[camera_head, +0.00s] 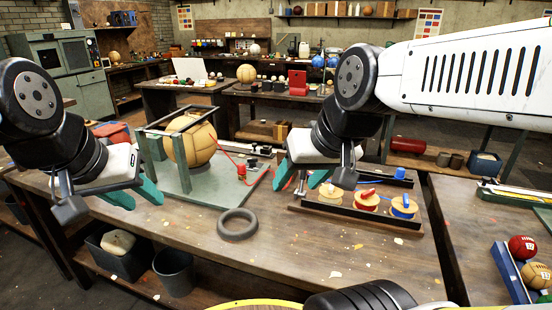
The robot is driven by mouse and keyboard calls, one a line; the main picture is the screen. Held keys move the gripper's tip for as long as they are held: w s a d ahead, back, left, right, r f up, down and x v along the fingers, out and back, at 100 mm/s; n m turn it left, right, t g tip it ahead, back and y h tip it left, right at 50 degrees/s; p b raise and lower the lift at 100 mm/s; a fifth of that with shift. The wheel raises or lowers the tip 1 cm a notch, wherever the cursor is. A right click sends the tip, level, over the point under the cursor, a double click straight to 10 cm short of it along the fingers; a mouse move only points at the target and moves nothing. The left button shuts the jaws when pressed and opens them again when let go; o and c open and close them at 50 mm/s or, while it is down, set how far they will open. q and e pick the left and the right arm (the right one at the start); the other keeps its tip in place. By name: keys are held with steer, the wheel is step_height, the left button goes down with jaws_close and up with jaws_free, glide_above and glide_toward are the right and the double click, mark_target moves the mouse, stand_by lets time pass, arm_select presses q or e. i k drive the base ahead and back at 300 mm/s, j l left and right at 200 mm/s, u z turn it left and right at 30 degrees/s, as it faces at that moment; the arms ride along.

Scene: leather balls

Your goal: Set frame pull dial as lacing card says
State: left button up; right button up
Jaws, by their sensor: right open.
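A green frame stand (185,178) with a dark top bar holds a tan leather ball (193,145) on the wooden workbench. I cannot tell which is the pull dial, and I cannot identify the lacing card. My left gripper (134,194) is open and empty, left of the stand. My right gripper (301,174) is open above the bench between the stand and the dials, its fingers partly behind its own body.
A dark ring (237,224) lies on the bench in front of the stand. A red knob (241,171) with a red cord is on the stand's base. A blue rack of balls (512,272) sits on the right table. The bench front is mostly clear.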

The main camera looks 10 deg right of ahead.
mark_target(253, 161)
steer(key=z, duration=0.25)
steer(key=u, duration=0.55)
steer(key=z, duration=0.55)
steer(key=i+u, duration=0.15)
steer(key=u, duration=0.3)
steer(key=i+u, duration=0.1)
steer(key=u, duration=0.3)
steer(key=i+u, duration=0.15)
steer(key=u, duration=0.3)
